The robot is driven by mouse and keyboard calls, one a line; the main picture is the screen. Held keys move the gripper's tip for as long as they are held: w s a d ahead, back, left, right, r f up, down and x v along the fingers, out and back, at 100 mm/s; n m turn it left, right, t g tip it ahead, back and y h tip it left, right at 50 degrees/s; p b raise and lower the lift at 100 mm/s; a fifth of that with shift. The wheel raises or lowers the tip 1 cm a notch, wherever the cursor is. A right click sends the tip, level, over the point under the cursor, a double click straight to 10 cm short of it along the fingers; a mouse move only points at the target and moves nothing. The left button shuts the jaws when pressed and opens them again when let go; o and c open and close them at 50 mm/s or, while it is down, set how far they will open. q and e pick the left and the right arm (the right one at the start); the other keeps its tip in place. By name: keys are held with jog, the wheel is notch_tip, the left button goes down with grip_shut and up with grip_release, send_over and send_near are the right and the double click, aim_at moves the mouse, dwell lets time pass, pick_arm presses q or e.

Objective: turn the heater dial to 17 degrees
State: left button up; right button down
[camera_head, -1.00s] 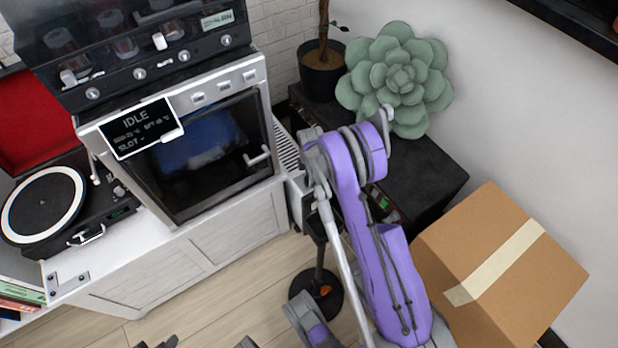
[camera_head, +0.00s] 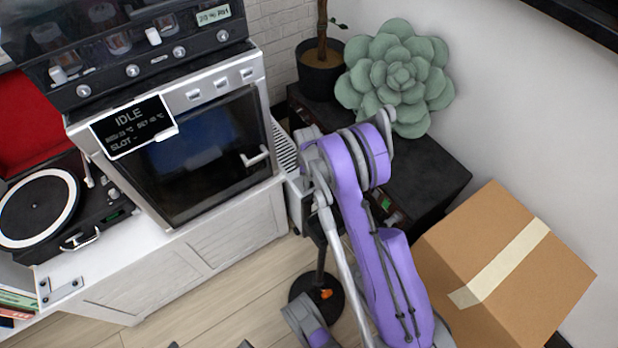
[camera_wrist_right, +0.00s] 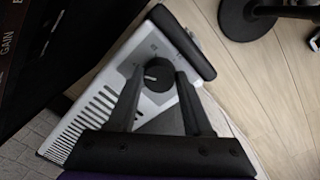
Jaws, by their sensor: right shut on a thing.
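The heater (camera_wrist_right: 95,112) is a pale box with vent slots and black ends, seen from above in the right wrist view. Its black round dial (camera_wrist_right: 158,72) is on the pale panel and has a short light mark towards its left side. My right gripper (camera_wrist_right: 160,78) is shut on the dial, one dark finger on each side. The scale around the dial is too small to read. In the head view only a slotted part of the heater (camera_head: 286,152) shows beside the oven; my purple right arm hides the dial and gripper. My left gripper is not clearly seen.
An oven (camera_head: 200,150) with an IDLE display (camera_head: 132,125) stands left of the heater on a white cabinet, by a turntable (camera_head: 40,210). A black box (camera_head: 440,175) with a succulent (camera_head: 395,80) and a cardboard box (camera_head: 510,260) are on the right. Open floor lies in front.

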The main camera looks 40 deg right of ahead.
jog(key=shift+c, duration=1.6)
grip_release()
jog(key=shift+r, duration=0.1)
notch_tip(320, 180, up, 11)
jog(key=p, duration=0.2)
jog(key=shift+s+a+p, duration=0.15)
jog(key=shift+a+p, duration=0.05)
jog(key=shift+p, duration=0.15)
